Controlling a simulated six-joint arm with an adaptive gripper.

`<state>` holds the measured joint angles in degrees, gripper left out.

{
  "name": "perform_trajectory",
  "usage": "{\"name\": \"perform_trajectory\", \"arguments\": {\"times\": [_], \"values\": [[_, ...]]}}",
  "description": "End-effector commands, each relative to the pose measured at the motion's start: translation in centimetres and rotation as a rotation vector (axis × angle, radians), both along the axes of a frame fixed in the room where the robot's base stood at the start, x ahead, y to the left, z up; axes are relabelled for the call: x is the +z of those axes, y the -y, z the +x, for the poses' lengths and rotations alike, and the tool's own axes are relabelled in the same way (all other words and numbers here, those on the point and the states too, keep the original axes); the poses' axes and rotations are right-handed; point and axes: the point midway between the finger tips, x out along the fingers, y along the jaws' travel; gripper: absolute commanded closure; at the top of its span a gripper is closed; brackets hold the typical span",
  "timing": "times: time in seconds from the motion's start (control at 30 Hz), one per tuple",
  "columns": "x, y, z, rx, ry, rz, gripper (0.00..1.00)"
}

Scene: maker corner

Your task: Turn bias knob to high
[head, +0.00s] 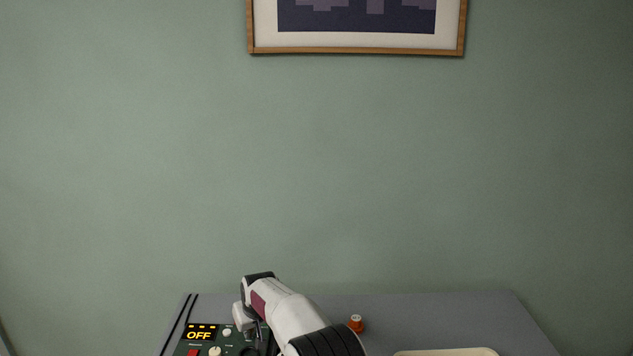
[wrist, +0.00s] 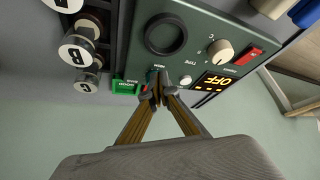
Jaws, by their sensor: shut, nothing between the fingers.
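The dark green control panel (wrist: 200,22) fills the upper part of the wrist view, and it shows at the lower left of the head view (head: 233,344). It carries a cream knob (wrist: 221,52) marked TYPE, a large black ring (wrist: 165,34) and a lit display (wrist: 213,82) reading OFF. My gripper (wrist: 157,93) is shut and empty, its fingertips at the panel's edge area below the ring. A small dark part shows just beyond the tips; I cannot tell whether it is the bias knob or whether the tips touch it. No bias label is readable.
The panel also has a red switch (wrist: 249,54) and a white button (wrist: 185,80). A green GOOD label (wrist: 125,87) is beside the fingertips. An orange object (head: 356,323) and cream tray (head: 447,352) are on the grey table (head: 440,315).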

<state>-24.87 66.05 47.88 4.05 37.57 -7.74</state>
Motion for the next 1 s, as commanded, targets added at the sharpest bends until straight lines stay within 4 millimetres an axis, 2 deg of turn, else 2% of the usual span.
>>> {"name": "perform_trajectory", "arguments": {"times": [0.5,1.0], "values": [[3.9,0.0,0.0,0.0,0.001,0.001,1.0],[4.3,0.2,0.1,-0.001,0.0,0.0,1.0]]}}
